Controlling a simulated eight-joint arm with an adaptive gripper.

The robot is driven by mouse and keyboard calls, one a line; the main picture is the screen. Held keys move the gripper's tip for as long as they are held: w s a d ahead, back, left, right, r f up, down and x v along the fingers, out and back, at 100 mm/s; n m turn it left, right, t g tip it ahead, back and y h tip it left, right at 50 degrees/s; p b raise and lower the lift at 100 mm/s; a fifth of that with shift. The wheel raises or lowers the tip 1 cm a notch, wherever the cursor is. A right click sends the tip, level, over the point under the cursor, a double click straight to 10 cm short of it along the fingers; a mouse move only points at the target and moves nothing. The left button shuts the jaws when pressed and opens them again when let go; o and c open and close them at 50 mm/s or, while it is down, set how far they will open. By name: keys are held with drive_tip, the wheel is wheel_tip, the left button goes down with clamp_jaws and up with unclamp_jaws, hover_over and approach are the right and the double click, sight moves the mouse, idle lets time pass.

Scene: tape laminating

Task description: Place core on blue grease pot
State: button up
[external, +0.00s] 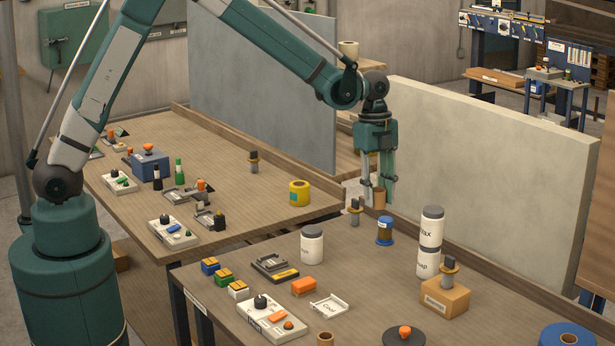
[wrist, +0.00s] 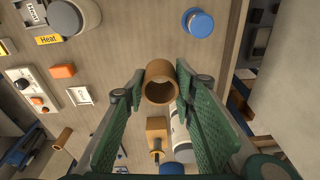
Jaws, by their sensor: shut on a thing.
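The brown core (external: 380,198), an open tube, is held between the green fingers of my gripper (external: 379,192). In the wrist view my gripper (wrist: 160,83) is shut on the core (wrist: 160,69), with one finger at each side and the tube's opening showing. The blue grease pot (external: 385,232) stands upright on the near bench, with a blue lid and base. In the external view it appears just below the held core, with a gap between. The wrist view shows its blue lid (wrist: 201,24) at the top, clear of the core.
A black-capped post (external: 355,212) stands left of the pot. A white jar (external: 312,246) stands left.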

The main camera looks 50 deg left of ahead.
wheel_tip(320, 180, up, 2)
drive_tip(key=r+p, duration=0.1)
drive_tip(key=p, duration=0.1)
hover_over(387, 219)
drive_tip(key=shift+w+a+f+m, duration=0.1)
drive_tip(key=shift+a+f+m, duration=0.2)
drive_tip(key=shift+m, duration=0.1)
drive_tip(key=shift+f, duration=3.15)
drive_tip(key=shift+f+p, duration=0.35)
drive_tip(key=shift+f, duration=1.5)
drive_tip(key=shift+f, duration=0.1)
